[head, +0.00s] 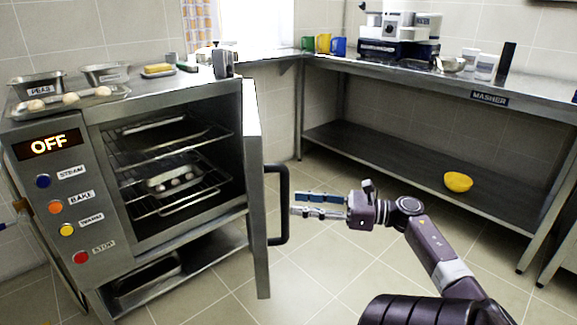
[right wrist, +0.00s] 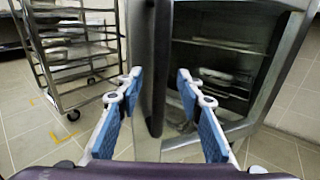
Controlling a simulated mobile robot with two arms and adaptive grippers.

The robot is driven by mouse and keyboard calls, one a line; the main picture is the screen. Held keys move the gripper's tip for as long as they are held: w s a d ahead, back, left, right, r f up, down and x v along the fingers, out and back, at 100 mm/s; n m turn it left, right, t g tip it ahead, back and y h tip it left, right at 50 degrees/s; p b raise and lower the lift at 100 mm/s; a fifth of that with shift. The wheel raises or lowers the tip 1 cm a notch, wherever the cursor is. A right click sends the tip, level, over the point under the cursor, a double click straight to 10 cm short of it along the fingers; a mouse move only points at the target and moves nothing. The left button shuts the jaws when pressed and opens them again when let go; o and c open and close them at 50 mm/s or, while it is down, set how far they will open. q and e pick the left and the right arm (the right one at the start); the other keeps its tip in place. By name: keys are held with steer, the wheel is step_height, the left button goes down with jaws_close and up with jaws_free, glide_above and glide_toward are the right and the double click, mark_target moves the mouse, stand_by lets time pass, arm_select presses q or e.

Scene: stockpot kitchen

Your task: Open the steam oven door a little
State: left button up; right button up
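The steam oven (head: 65,215) stands at the left in the head view, its display reading OFF. Its door (head: 256,190) is hinged open and stands well away from the cavity, seen nearly edge-on. The black bar handle (head: 284,205) is on the door's right side. My right gripper (head: 292,204) is open, its fingertips just right of the handle and pointing at it. In the right wrist view, the dark handle (right wrist: 155,70) stands upright between and beyond the spread fingers (right wrist: 159,80); contact cannot be told. My left gripper is not in view.
Trays and pans (head: 35,90) rest on the oven top. Wire racks inside hold a tray (head: 170,180). A steel bench (head: 430,160) with a yellow bowl (head: 458,182) lines the back right. A rack trolley (right wrist: 75,50) shows in the wrist view. Floor right of the door is clear.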

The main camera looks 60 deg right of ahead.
steer(key=v, duration=0.6)
steer(key=shift+s+d, duration=0.2)
steer(key=shift+s, duration=0.15)
